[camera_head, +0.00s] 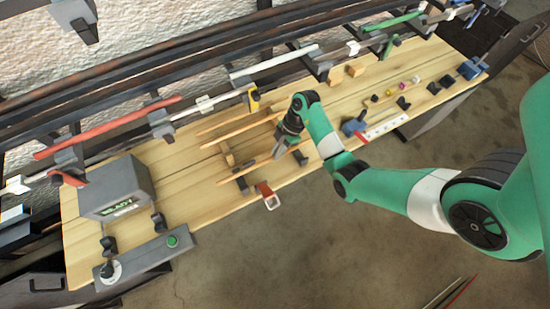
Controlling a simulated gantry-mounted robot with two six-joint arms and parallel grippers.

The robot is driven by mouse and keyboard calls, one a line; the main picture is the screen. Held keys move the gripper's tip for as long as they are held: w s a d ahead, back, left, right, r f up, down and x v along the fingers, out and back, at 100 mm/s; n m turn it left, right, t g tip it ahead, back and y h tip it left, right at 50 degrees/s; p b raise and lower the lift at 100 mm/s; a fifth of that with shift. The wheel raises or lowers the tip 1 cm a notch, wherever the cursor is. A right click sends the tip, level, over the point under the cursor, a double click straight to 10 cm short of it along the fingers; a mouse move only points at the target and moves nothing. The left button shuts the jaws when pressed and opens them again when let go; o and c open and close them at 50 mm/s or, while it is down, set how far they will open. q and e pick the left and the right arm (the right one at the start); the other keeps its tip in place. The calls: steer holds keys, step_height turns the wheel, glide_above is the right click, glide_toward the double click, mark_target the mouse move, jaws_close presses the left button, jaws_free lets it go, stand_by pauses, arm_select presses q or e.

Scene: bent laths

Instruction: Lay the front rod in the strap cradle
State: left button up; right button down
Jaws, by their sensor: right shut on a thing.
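Several thin wooden rods lie side by side on the bench, left of my right arm. My right gripper (279,154) comes down from above and is shut on the front rod (240,172), near its right part. That rod runs slantwise from lower left to upper right. Dark blocks (241,183) stand under or beside its left part; I cannot tell if they touch. A red strap with a pale buckle (268,194) hangs at the bench's front edge, just in front of the rod. The cradle itself is hard to make out. My left gripper is not in view.
Two other rods (228,126) lie behind the front one. A grey box with a display (115,188) and a control panel with a green button (172,241) are at the left. Rails run behind.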

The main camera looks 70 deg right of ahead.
steer(key=shift+w+d+f, duration=0.15)
steer(key=shift+w+f, duration=0.1)
step_height(320, 180, down, 4)
steer(key=shift+w+d+r+b, duration=0.1)
steer(key=shift+w+r+b, duration=0.1)
steer(key=shift+b, duration=0.6)
steer(key=shift+f, duration=0.1)
steer(key=shift+f, duration=0.5)
steer(key=c, duration=0.8)
jaws_free()
steer(key=shift+c, duration=0.2)
